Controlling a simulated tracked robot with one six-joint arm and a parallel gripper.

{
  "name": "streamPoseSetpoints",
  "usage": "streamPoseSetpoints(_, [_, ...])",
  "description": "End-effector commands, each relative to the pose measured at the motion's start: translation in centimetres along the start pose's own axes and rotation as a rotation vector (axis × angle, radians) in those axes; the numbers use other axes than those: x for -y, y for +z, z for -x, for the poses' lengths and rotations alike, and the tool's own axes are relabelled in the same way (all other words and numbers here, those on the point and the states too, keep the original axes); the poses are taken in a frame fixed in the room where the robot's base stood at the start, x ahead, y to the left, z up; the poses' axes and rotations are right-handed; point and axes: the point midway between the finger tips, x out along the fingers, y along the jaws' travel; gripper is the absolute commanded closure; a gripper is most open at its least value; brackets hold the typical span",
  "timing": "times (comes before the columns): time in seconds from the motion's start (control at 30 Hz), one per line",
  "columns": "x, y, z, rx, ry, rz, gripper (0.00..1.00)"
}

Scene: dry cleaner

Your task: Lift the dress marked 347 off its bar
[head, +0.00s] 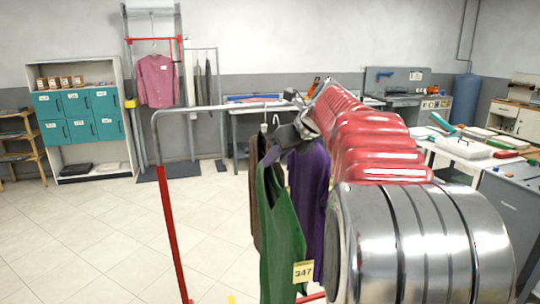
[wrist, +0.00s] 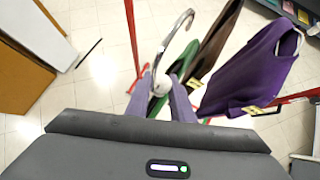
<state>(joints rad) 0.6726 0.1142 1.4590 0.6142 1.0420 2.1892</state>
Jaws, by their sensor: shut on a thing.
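The green dress (head: 280,235) hangs in the head view with a yellow tag reading 347 (head: 303,272). My gripper (head: 274,140) is at the top of this dress, partly hidden by my arm. In the wrist view my gripper (wrist: 163,88) is shut on the white neck of a hanger, below its curved metal hook (wrist: 172,42). Only slips of green cloth (wrist: 194,97) show beside the fingers there. The metal bar (head: 215,107) runs behind my gripper. No bar shows inside the hook in the wrist view; I cannot tell if they touch.
A purple garment (head: 312,180) hangs close on the right; it also shows in the wrist view (wrist: 250,70). A brown garment (head: 255,190) hangs behind the green dress. The rack's red post (head: 172,235) stands at the left. The tiled floor (head: 85,235) left of it is clear.

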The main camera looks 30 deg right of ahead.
Motion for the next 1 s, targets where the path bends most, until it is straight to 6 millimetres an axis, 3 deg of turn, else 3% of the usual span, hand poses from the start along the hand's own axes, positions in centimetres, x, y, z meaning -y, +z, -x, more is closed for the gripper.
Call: streamPoseSetpoints(1.0, [-4.2, -6.9, 7.0, 0.001, -0.001, 0.000, 1.00])
